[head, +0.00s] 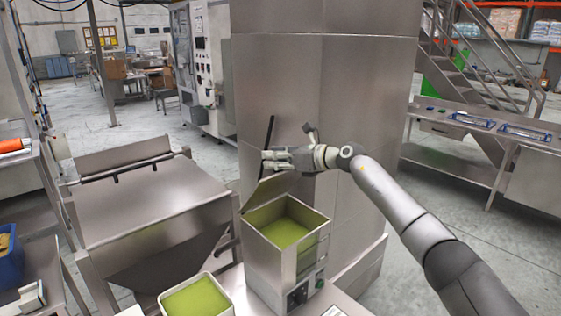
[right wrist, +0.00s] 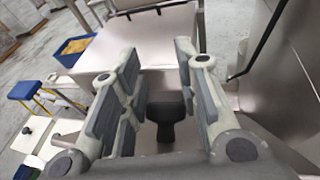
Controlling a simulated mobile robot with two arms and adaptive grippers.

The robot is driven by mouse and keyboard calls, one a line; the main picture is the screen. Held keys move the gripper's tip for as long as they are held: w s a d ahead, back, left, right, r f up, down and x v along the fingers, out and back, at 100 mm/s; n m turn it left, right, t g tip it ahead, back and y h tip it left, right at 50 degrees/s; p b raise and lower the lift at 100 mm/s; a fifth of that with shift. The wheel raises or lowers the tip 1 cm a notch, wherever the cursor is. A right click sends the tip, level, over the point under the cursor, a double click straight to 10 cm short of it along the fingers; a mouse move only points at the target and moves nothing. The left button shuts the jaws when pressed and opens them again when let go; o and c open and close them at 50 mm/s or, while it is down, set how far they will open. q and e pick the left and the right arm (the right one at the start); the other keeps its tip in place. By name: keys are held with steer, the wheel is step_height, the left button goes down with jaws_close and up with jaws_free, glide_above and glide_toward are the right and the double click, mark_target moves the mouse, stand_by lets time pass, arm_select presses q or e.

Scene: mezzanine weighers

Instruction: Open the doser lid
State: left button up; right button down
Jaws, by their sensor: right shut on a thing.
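The doser (head: 310,262) is a steel box with an open top, and green material shows inside it. Its steel lid (head: 262,192) is raised and tilted up at the box's left rear side. My right gripper (head: 272,160) is at the upper edge of the lid. In the right wrist view, a dark lid knob (right wrist: 168,128) sits between the fingers of my right gripper (right wrist: 160,85), which are shut on it. The fingers partly hide the knob and lid. My left gripper does not show in either view.
A tall steel cabinet (head: 365,90) stands close behind the doser. A steel hopper (head: 140,205) stands to the left, and a pale tub (head: 228,304) of green material is at the front. A bench (head: 535,158) is at the right, beyond open floor.

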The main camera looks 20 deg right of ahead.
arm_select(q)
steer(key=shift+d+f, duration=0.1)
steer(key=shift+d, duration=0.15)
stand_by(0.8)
